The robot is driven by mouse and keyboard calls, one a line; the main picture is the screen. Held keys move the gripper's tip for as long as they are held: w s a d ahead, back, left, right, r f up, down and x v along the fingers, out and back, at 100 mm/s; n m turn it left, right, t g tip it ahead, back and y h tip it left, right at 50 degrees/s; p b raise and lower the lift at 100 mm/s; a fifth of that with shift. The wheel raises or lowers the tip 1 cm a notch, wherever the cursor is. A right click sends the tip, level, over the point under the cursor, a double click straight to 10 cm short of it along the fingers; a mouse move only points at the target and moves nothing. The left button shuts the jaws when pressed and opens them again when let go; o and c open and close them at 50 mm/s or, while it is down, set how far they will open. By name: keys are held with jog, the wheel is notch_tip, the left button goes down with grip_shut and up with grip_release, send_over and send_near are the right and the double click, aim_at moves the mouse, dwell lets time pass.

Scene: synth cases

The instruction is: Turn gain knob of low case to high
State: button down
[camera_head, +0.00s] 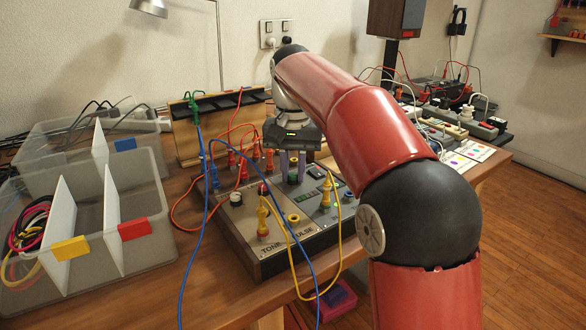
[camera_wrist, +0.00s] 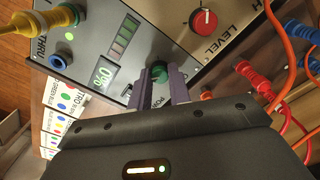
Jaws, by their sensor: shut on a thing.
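The low case (camera_head: 322,238) stands on the table, its front panel lettered with "TONE" and "PULSE". My gripper (camera_head: 297,178) reaches down onto the case from behind, with purple fingers. A red knob (camera_wrist: 204,21) marked LEVEL sits farther along the panel.
Yellow plugs with a yellow cable (camera_head: 340,240), a blue cable (camera_head: 187,260) and red plugs crowd the case. Clear bins (camera_head: 150,262) stand at left. Another cluttered case (camera_head: 470,125) is at back right. A blue socket (camera_wrist: 57,62) is near the fingers.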

aim_at(293, 174)
jog(key=shift+m, duration=0.6)
jog(key=c, duration=1.3)
grip_release()
jog(key=shift+r, duration=0.15)
jog(key=shift+r, duration=3.75)
jog(key=shift+s, duration=0.1)
